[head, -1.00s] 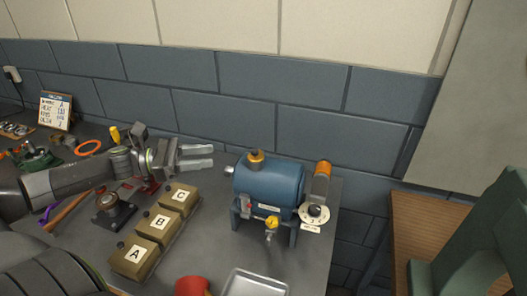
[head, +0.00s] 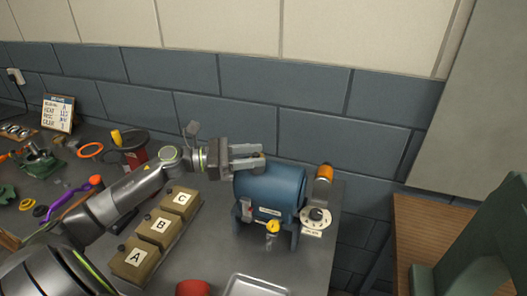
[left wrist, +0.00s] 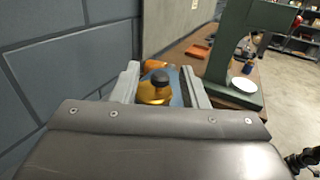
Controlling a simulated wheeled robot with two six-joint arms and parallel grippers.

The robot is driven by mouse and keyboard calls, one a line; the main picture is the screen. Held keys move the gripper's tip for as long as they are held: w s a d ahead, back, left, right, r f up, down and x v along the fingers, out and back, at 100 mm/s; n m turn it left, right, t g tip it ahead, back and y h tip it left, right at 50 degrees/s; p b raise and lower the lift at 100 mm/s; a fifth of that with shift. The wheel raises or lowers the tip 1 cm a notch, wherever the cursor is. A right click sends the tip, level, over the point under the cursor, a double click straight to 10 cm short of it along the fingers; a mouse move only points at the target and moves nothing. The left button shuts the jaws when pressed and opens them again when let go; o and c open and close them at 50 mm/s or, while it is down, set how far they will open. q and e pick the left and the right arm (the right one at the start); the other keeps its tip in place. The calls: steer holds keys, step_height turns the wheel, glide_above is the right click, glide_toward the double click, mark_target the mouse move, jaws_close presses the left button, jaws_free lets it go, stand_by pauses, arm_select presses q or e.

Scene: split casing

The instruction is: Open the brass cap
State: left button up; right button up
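The brass cap (left wrist: 153,93), with a dark knob on top, shows between my left gripper's fingers in the left wrist view. It sits on top of the blue cylindrical casing (head: 270,190), mostly hidden by the fingers in the head view. My left gripper (head: 262,157) reaches in from the left at the height of the cap. Its two fingers (left wrist: 160,88) are apart on either side of the cap, with a visible gap at the right; contact at the left cannot be told. My right gripper is not in view.
Boxes marked A, B and C (head: 158,229) stand left of the casing. A yellow valve (head: 272,226), a dial (head: 316,217) and an orange-topped cylinder (head: 324,175) are close to the casing. A metal tray (head: 255,287) and a red cup (head: 193,288) are in front.

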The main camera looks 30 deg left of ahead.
arm_select(q)
steer(key=shift+p+x, duration=0.6)
steer(key=shift+x, duration=0.85)
jaws_close()
